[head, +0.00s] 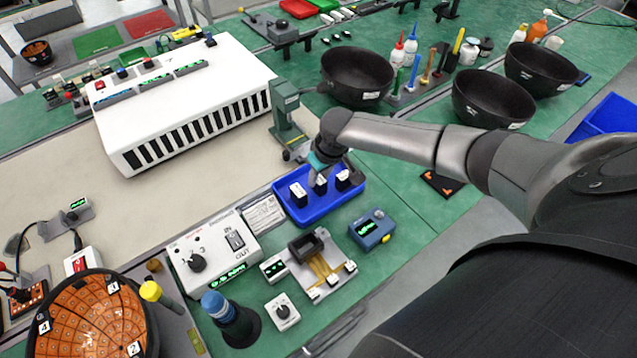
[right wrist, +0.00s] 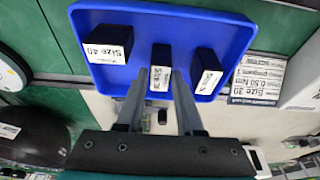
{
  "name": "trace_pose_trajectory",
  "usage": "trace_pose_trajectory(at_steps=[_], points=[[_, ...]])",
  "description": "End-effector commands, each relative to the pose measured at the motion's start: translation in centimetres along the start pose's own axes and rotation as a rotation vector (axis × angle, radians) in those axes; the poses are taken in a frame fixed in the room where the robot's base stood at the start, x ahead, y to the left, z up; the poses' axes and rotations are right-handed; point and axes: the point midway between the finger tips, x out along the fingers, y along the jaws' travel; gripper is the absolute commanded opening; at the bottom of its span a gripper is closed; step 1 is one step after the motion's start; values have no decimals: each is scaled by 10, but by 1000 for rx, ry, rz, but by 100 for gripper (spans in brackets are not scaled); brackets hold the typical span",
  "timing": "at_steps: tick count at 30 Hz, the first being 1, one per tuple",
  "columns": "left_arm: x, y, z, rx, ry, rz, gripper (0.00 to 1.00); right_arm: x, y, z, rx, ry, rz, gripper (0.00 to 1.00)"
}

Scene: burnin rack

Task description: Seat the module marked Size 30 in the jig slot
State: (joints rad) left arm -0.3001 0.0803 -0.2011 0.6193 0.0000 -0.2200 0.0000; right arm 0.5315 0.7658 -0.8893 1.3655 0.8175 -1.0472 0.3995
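A blue tray (head: 322,211) holds three black modules with white labels; it also shows in the right wrist view (right wrist: 225,20). In the right wrist view, the left module (right wrist: 108,42) reads Size 40. The labels of the middle module (right wrist: 161,56) and the right module (right wrist: 206,64) are too small to read surely. My right gripper (right wrist: 158,88) is open, its fingertips near the labelled end of the middle module. In the head view, my right gripper (head: 320,172) is over the tray and partly hides this module. The jig (head: 328,284) has a black socket (head: 306,246), and stands in front of the tray. My left gripper is out of view.
A card (right wrist: 259,76) reading Size 30 lies beside the tray. A white control box (head: 212,255) stands left of the jig and a blue meter (head: 371,229) right of it. A green press (head: 287,118) stands behind the tray. Black bowls (head: 357,76) stand farther back.

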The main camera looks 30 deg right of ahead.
Motion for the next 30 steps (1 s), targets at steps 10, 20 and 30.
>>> trace_pose_trajectory(at_steps=[10,20,30], points=[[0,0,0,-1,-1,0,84,0,0,0,0,0,0,0],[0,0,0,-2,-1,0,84,0,0,0,0,0,0,0],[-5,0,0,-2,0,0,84,-19,1,-6,1,2,0,0]])
